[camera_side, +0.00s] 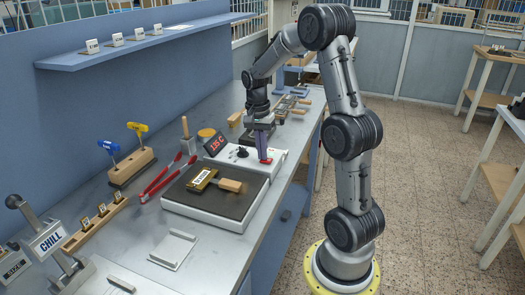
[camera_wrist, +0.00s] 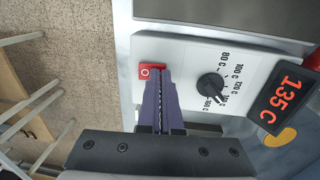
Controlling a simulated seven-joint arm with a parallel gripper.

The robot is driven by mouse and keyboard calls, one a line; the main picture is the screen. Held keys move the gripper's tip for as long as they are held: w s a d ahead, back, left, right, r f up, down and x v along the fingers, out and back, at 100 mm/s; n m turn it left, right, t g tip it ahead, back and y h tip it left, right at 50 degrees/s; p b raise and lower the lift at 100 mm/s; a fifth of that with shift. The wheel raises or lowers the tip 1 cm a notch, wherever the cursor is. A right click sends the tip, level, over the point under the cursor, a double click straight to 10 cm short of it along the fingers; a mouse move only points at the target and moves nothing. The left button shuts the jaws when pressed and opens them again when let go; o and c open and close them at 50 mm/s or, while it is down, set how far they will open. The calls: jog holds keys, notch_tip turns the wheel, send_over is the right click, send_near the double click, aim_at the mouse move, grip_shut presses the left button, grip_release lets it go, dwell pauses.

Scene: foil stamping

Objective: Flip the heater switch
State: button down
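The heater is a hot plate with a dark top (camera_side: 232,205) and a white control panel (camera_side: 225,155). Its red rocker switch (camera_side: 265,161) sits at the panel's right end; in the wrist view the switch (camera_wrist: 147,70) shows a white "O" mark. My gripper (camera_side: 263,155) points down right over the switch. In the wrist view its two purple fingers (camera_wrist: 160,78) lie together with only a thin line between them, empty, their tips covering part of the switch. I cannot tell whether they touch it. The display (camera_wrist: 288,98) reads 135 C in red.
A black dial (camera_wrist: 210,87) sits beside the switch. A stamp tool with a brass head (camera_side: 203,180) and wooden handle lies on the hot plate. Red tongs (camera_side: 165,180) lie to its left. A wooden rack (camera_side: 132,166) holds blue and yellow tools.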

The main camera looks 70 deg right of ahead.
jog(key=shift+s+f, duration=0.2)
jog(key=shift+s, duration=0.3)
jog(key=shift+s+f, duration=0.2)
jog(key=shift+s, duration=0.3)
jog(key=shift+a, duration=0.1)
jog(key=shift+r, duration=0.1)
notch_tip(320, 180, up, 15)
jog(key=w, duration=0.1)
jog(key=shift+w+d, duration=0.2)
jog(key=shift+w, duration=0.2)
